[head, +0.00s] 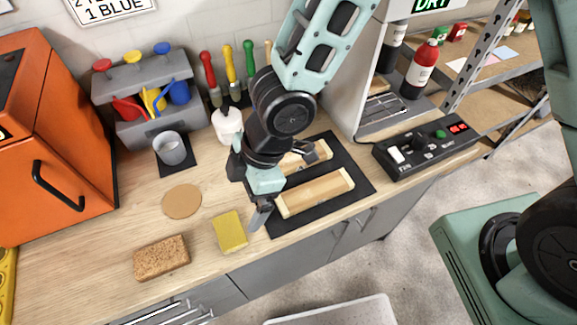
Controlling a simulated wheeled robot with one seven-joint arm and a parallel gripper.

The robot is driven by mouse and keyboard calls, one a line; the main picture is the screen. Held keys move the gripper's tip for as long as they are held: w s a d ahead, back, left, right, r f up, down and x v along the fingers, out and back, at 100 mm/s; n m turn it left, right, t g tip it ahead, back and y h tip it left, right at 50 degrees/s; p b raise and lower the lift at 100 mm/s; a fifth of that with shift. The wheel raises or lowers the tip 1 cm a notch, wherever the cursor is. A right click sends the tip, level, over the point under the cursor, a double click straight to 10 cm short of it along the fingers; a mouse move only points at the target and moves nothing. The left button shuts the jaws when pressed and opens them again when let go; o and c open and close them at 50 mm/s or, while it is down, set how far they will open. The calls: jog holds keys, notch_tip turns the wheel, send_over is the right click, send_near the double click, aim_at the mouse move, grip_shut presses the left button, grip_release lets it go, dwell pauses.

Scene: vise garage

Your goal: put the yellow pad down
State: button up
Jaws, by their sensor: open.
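The yellow pad (230,231) lies flat on the wooden bench near its front edge, in the head view. My gripper (257,214) is just to the right of the pad, pointing down over the left edge of a black mat. Its jaws are open and hold nothing that I can see. The fingers are small and partly hidden by the gripper body, so I cannot tell whether a finger touches the pad.
A cork block (162,257) lies left of the pad, and a round cork disc (182,201) lies behind it. Wooden pieces (315,192) rest on the black mat (357,187) at the right. A grey cup (172,148) and black control box (427,146) stand farther back.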

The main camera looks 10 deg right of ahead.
jog(key=d+r+m+t+h, duration=0.2)
jog(key=d+r+m+h, duration=0.2)
jog(key=d+r+m, duration=0.45)
jog(key=s+d+r+m+g, duration=0.1)
jog(key=s+d+r+m, duration=0.3)
jog(key=s+d+r, duration=0.2)
jog(key=shift+s+d+r, duration=0.35)
jog(key=shift+s+d, duration=0.1)
jog(key=shift+d, duration=0.25)
jog(key=shift+m, duration=0.25)
notch_tip(320, 180, down, 4)
jog(key=b, duration=0.4)
